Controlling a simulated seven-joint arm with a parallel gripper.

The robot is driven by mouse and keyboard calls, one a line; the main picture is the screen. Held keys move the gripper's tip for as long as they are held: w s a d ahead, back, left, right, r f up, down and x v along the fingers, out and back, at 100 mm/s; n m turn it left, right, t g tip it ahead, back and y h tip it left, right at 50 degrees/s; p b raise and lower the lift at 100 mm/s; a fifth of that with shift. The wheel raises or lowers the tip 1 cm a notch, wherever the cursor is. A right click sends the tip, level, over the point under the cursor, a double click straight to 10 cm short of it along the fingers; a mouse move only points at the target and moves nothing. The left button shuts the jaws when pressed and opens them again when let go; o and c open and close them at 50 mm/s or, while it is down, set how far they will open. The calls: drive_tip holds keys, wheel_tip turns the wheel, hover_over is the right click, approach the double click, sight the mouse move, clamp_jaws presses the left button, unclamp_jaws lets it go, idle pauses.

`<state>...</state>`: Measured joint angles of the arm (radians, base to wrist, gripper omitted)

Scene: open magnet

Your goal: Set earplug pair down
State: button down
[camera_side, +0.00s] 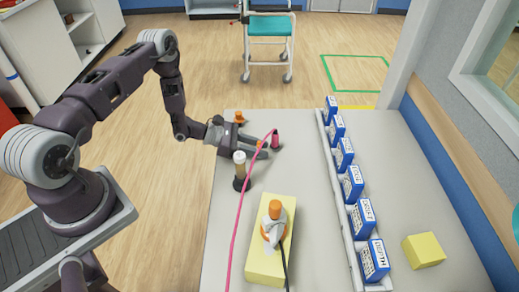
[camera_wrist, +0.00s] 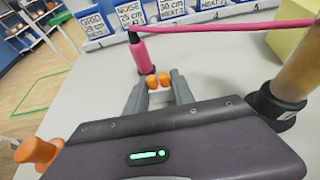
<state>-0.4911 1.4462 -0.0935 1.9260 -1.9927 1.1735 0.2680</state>
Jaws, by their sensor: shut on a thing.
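The earplug pair (camera_wrist: 158,80) is two small orange plugs side by side. My gripper (camera_wrist: 158,88) is shut on it, with one grey finger on each side. In the side view my gripper (camera_side: 262,148) reaches in low over the grey table (camera_side: 225,215) from the left, and a bit of orange (camera_side: 261,144) shows at its fingers. I cannot tell whether the plugs touch the table. A pink cylinder (camera_side: 276,142) with a pink cord stands just beyond the fingertips; it also shows in the wrist view (camera_wrist: 138,52).
A dark-based tube (camera_side: 239,172) stands beside my gripper, and an orange piece (camera_side: 238,117) is behind it. A yellow block (camera_side: 262,265) bears an orange-topped device (camera_side: 273,215). A rack of blue boxes (camera_side: 353,184) and a yellow cube (camera_side: 424,250) are right.

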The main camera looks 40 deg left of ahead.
drive_tip(key=c, duration=1.1)
unclamp_jaws()
drive_tip(key=shift+f, duration=0.15)
